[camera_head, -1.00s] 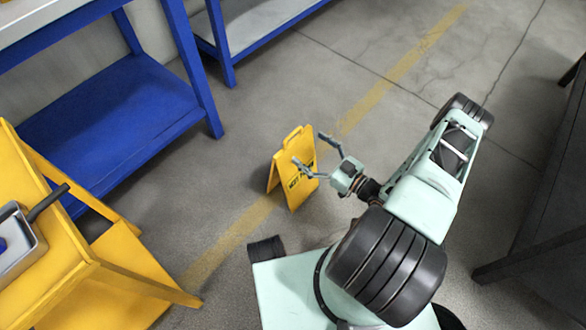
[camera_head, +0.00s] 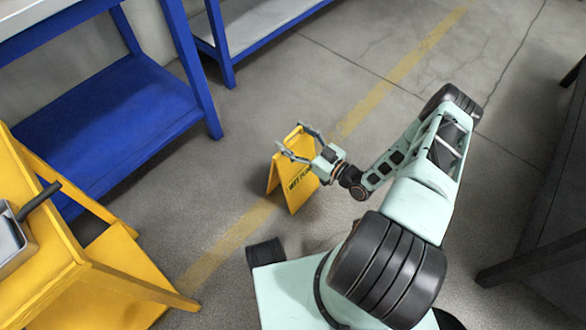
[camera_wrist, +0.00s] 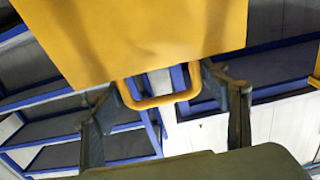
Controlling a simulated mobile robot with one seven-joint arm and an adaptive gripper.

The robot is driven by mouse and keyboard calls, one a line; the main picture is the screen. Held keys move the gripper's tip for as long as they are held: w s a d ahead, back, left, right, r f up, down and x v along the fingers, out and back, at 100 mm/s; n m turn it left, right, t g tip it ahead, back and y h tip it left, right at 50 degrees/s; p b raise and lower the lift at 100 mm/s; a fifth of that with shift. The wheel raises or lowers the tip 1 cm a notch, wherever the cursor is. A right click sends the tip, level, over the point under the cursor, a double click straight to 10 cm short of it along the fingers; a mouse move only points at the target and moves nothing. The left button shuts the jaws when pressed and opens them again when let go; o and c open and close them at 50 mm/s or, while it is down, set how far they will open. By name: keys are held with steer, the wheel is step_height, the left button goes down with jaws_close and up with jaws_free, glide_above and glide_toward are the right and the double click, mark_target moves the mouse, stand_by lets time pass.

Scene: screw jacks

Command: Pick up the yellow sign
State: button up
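The yellow sign (camera_head: 292,183) is a folding wet-floor sign standing upright on the grey floor, left of my arm in the head view. In the wrist view its yellow panel (camera_wrist: 150,40) fills the upper part, with the looped handle (camera_wrist: 160,100) below it. My gripper (camera_head: 297,138) is open at the top of the sign. In the wrist view, my gripper's fingers (camera_wrist: 165,105) stand apart, one on each side of the handle. I cannot tell whether either finger touches it. My gripper hides part of the sign's upper right in the head view.
A yellow cart (camera_head: 95,265) stands at the lower left. A blue workbench (camera_head: 110,120) is at the upper left, with another blue bench (camera_head: 270,25) behind. A dark table (camera_head: 550,200) is at the right. Open floor surrounds the sign.

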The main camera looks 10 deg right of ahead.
steer(key=c, duration=1.5)
steer(key=shift+r, duration=0.1)
steer(key=shift+c, duration=0.5)
